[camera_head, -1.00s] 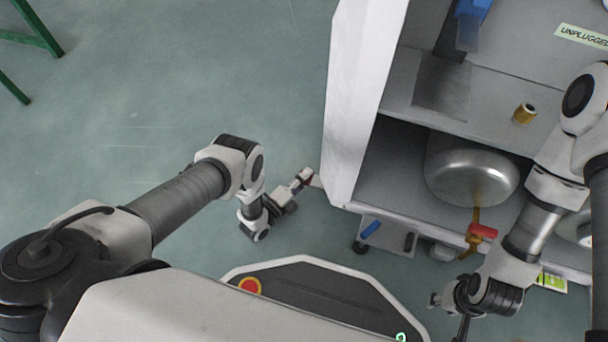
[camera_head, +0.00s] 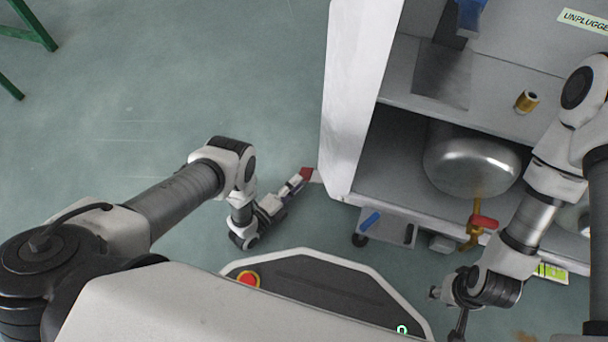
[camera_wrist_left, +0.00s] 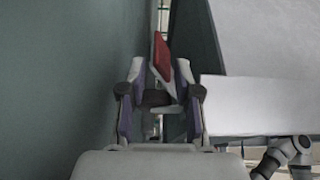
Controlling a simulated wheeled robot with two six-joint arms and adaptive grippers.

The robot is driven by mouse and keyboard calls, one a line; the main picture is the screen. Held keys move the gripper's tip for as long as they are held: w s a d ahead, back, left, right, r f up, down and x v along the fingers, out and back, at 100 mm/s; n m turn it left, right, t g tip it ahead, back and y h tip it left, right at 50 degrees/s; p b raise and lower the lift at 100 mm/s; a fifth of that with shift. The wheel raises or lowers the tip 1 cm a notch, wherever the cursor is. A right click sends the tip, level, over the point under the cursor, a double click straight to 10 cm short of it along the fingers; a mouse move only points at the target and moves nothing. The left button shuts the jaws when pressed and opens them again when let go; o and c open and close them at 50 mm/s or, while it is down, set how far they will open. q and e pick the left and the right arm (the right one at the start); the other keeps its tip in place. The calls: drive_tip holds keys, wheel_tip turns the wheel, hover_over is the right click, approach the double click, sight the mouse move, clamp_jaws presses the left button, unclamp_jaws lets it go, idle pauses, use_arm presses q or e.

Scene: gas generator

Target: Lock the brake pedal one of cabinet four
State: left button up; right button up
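A small red pedal (camera_head: 306,174) sticks out low at the left side of the cabinet (camera_head: 345,110), near the floor. My left gripper (camera_head: 296,184) is right at it, low over the floor. In the left wrist view the red pedal (camera_wrist_left: 162,55) lies just ahead of and between the fingertips of my left gripper (camera_wrist_left: 160,72). The fingertips look apart; contact with the pedal cannot be made out. My right gripper (camera_head: 461,326) points down near the bottom edge, and its fingers are too small and cut off to read.
The cabinet's lower bay holds a silver tank (camera_head: 470,165) and a brass valve with a red handle (camera_head: 483,222). A caster (camera_head: 360,240) and a blue part (camera_head: 370,221) sit at its front. A green frame (camera_head: 30,25) stands far left. Floor left is clear.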

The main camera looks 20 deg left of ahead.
use_arm(q)
drive_tip(key=v, duration=0.7)
